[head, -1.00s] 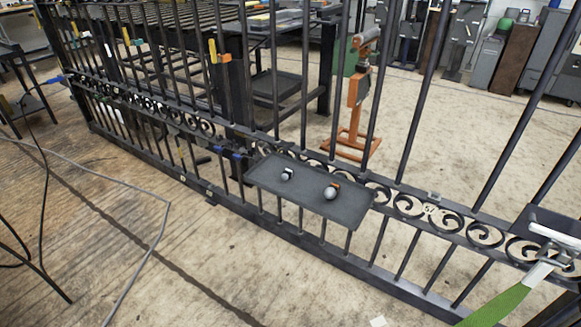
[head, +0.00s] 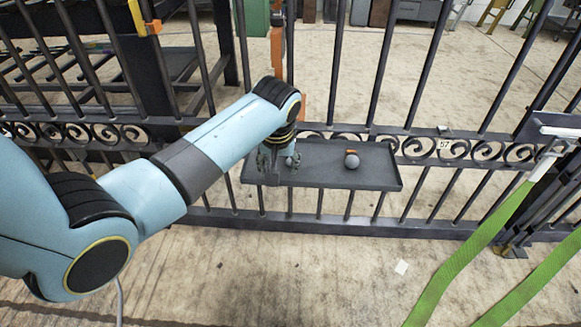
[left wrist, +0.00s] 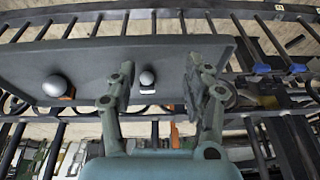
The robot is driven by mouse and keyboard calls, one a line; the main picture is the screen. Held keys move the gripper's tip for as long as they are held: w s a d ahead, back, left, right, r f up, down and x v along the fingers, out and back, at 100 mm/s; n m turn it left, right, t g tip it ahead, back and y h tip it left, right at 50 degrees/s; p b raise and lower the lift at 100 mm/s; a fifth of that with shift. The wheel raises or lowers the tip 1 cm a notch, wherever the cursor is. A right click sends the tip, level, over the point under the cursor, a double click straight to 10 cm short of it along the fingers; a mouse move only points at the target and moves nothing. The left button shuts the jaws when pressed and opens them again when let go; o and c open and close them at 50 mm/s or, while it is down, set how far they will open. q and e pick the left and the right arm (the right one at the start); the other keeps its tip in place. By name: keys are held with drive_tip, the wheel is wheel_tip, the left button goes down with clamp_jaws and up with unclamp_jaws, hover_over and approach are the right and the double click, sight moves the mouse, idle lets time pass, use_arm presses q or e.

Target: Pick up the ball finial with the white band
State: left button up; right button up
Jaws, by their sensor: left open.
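Two grey ball finials lie on a dark tray (head: 325,180). The smaller ball (head: 294,160) is at the tray's left part in the head view, partly hidden by my left gripper (head: 275,165). In the left wrist view the smaller ball (left wrist: 147,78) shows between the open fingers of my left gripper (left wrist: 160,78), with a pale patch below it that may be the white band. No contact with the fingers is visible. The larger ball (head: 351,161) lies to the right with an orange part behind it; it also shows in the left wrist view (left wrist: 55,86). My right gripper is out of view.
The tray sits against a black iron gate with upright bars and a scroll band (head: 450,148). A green strap (head: 470,235) hangs from a fitting at the right. An orange stand (head: 277,60) is behind the gate. The floor in front is mostly clear.

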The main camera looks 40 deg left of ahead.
use_arm(q)
drive_tip(key=w+r+t, duration=0.1)
drive_tip(key=w+r, duration=0.3)
drive_tip(key=r, duration=0.1)
drive_tip(key=b+x, duration=0.1)
drive_tip(key=x, duration=0.1)
drive_tip(key=b+x, duration=0.2)
drive_tip(key=shift+w+a+f, duration=0.1)
drive_tip(key=shift+w+a, duration=0.2)
drive_tip(key=shift+w, duration=0.2)
drive_tip(key=shift+w+a+f+b, duration=0.1)
drive_tip(key=shift+w+f+b, duration=0.05)
drive_tip(key=shift+f+b, duration=0.35)
drive_tip(key=shift+w+a+f+b, duration=0.15)
drive_tip(key=shift+f+b, duration=0.25)
drive_tip(key=shift+f, duration=0.3)
drive_tip(key=b+x, duration=0.1)
drive_tip(key=x, duration=0.1)
drive_tip(key=shift+w+a+f+b, duration=0.1)
drive_tip(key=shift+w+f+b, duration=0.05)
drive_tip(key=shift+f+b, duration=0.15)
drive_tip(key=shift+w, duration=0.1)
clamp_jaws()
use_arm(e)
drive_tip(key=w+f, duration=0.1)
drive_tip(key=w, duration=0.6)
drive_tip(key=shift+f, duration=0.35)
